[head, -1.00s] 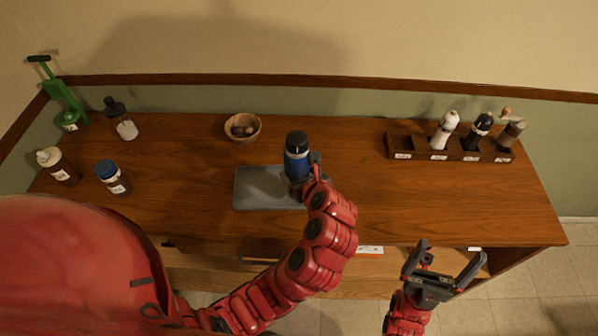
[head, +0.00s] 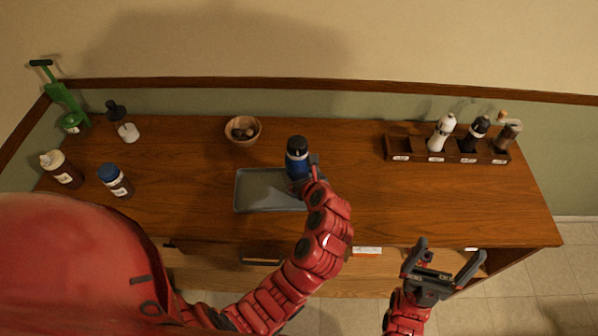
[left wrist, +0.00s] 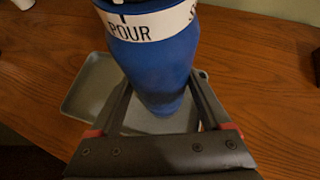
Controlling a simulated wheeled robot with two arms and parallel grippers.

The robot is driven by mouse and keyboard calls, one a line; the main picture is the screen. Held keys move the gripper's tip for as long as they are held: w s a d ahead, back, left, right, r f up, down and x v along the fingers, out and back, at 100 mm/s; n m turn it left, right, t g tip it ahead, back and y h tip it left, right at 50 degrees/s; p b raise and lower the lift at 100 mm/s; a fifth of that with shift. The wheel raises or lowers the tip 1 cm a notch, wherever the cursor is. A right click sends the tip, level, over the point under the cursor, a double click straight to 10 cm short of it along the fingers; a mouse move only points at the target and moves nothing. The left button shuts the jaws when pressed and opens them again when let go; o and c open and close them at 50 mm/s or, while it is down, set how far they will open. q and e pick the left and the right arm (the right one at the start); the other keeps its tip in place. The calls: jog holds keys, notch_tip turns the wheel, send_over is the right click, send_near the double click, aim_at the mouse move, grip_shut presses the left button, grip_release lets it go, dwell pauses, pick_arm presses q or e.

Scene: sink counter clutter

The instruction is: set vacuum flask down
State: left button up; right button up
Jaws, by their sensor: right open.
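The vacuum flask (head: 297,158), blue with a black top, stands about upright at the right part of a grey tray (head: 250,192). My left gripper (head: 304,181) is shut on the flask, with one finger on each side. In the left wrist view the blue flask (left wrist: 158,65) shows a white band reading "POUR", and its lower end is over the tray (left wrist: 88,88). I cannot tell whether its base touches the tray. My right gripper (head: 450,256) is open and empty in front of the counter's front edge.
A wooden bowl (head: 242,131) with brown items stands behind the tray. A wooden rack (head: 428,158) with mills is at the back right. Several bottles, including a blue-capped one (head: 115,181), and a green pump-like tool (head: 65,97) are at the left. The counter right of the flask is clear.

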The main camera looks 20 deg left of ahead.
pick_arm(q)
jog(key=shift+o, duration=1.4)
